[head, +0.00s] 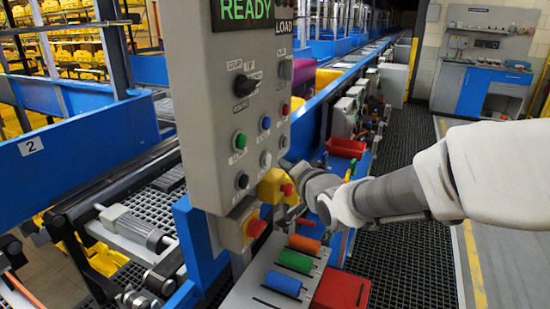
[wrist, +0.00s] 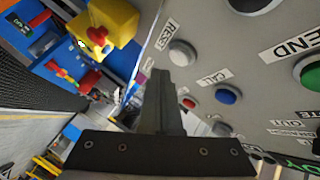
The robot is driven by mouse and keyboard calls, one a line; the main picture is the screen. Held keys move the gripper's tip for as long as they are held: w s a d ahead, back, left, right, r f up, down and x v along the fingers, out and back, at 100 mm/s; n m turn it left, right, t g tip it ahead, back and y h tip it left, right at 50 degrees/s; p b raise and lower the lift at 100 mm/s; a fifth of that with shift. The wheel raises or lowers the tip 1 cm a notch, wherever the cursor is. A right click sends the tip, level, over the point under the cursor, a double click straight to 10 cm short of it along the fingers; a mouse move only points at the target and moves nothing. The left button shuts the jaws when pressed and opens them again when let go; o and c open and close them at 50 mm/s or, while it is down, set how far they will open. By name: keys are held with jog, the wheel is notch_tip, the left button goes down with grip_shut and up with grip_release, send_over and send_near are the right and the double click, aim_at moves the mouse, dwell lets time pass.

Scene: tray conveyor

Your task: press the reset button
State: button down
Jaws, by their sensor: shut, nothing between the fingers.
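The reset button is a white round button (wrist: 182,53) in a grey ring, beside a RESET label (wrist: 172,31) in the wrist view. In the head view it shows as a pale button (head: 265,159) low on the grey control panel (head: 205,130). My gripper (head: 287,166) is at the panel's right edge, just right of this button. In the wrist view my gripper (wrist: 167,75) is shut and empty, its tip near the button's lower left. I cannot tell how far the tip is from the panel face.
A blue button (wrist: 228,95), a green button (wrist: 310,75) and a red button (wrist: 188,103) are nearby. A yellow box with a red knob (head: 272,186) juts out beside my gripper; another red knob (head: 255,228) is below. The display (head: 247,10) reads READY.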

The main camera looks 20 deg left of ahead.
jog(key=shift+s+d+p, duration=0.2)
jog(key=shift+d+p, duration=0.85)
jog(key=shift+d, duration=1.05)
jog(key=s+d+r+n+g+h, duration=0.1)
jog(key=s+d+h, duration=0.3)
jog(key=d, duration=0.6)
jog(key=s+d+r+n+h, duration=0.1)
jog(key=s+d+r+h, duration=0.3)
jog(key=d, duration=0.7)
jog(key=s+d+f+g+h, duration=0.1)
jog(key=s+d, duration=0.3)
jog(key=s, duration=0.4)
jog(key=s+d+f+n+g+h+p, duration=0.1)
jog(key=s+d+f+g, duration=0.2)
jog(key=s, duration=0.6)
jog(key=shift+s+d+g, duration=0.2)
jog(key=shift+d+g, duration=0.3)
jog(key=shift+d, duration=0.3)
